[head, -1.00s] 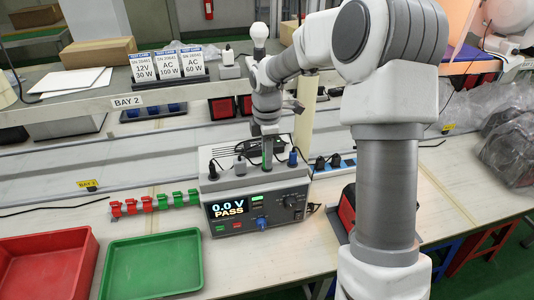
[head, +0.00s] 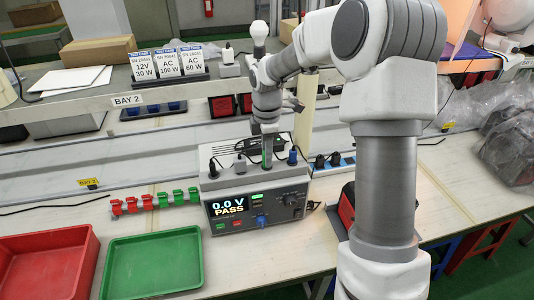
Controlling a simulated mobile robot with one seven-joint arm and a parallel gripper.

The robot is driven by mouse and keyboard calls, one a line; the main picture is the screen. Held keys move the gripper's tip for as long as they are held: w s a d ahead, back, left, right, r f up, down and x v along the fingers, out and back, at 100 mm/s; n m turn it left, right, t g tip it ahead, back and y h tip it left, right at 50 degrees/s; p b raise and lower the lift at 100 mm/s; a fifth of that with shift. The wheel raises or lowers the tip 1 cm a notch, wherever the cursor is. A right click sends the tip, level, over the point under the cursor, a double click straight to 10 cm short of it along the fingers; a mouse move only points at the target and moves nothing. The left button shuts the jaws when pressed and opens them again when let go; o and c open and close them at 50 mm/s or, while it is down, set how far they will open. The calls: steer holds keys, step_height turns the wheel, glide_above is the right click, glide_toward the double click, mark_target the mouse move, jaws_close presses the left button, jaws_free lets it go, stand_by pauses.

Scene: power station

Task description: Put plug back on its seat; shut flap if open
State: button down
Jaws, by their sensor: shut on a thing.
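My gripper (head: 267,148) is pointed down over the top of the grey test unit (head: 222,183). Its fingers are small in this view, shut on a slim plug (head: 267,160) with a greenish body above the unit's top; I cannot tell whether the plug touches its seat. A dark plug (head: 213,165) and a grey plug (head: 239,163) stand on the unit's top to the left, and a blue plug (head: 292,156) to the right. The unit's display (head: 230,203) reads 0.0 V PASS. I cannot make out a flap.
A red tray (head: 90,235) and a green tray (head: 198,240) lie empty at the front left. Red and green clips (head: 150,202) line up left of the unit. A power strip (head: 335,162) with black plugs lies behind right. A shelf marked BAY 2 (head: 128,99) runs behind.

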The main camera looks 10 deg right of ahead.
steer(key=shift+f, duration=0.1)
steer(key=c, duration=0.6)
jaws_free()
step_height(320, 180, up, 17)
steer(key=p, duration=0.1)
steer(key=s+r+m+t+h, duration=0.1)
steer(key=s+r+m+t, duration=0.3)
steer(key=s+m, duration=0.75)
steer(key=s+f+m, duration=0.1)
steer(key=s+m, duration=0.1)
steer(key=s, duration=0.3)
steer(key=s+f+m+t, duration=0.1)
steer(key=s+m, duration=0.1)
steer(key=s, duration=0.3)
steer(key=s+f+m+y, duration=0.1)
steer(key=s+m, duration=0.1)
steer(key=s, duration=0.3)
steer(key=shift+s+f+m+t, duration=0.15)
steer(key=shift+s+m+t, duration=0.1)
steer(key=shift+t, duration=0.05)
